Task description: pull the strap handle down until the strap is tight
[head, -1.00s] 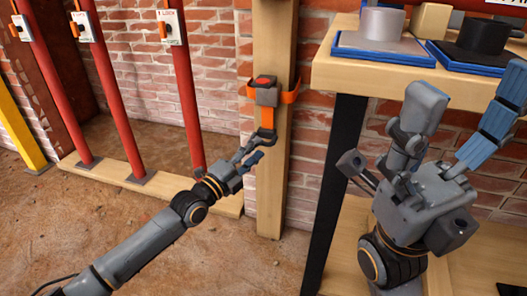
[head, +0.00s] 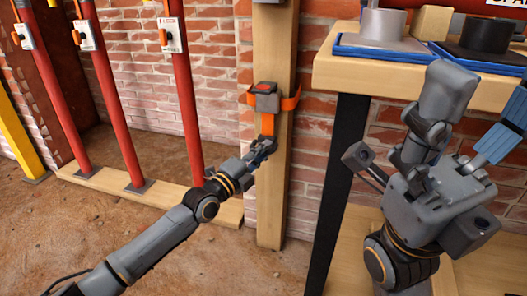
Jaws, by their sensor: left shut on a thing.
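An orange strap (head: 268,125) hangs from a grey buckle box (head: 264,98) with a red top, fixed by an orange band around a wooden post (head: 270,200). A dark strap handle (head: 266,140) is at the strap's lower end. My left gripper (head: 262,150) reaches up from the lower left and is shut on the handle, its fingers hiding part of it. The strap above looks straight; I cannot tell how tight it is.
A wooden workbench (head: 335,76) with a dark leg (head: 340,185) stands right of the post and carries blue trays (head: 375,49) with weights. Red props (head: 187,100) with switches stand on a timber sill (head: 150,195) at left. A brick wall is behind.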

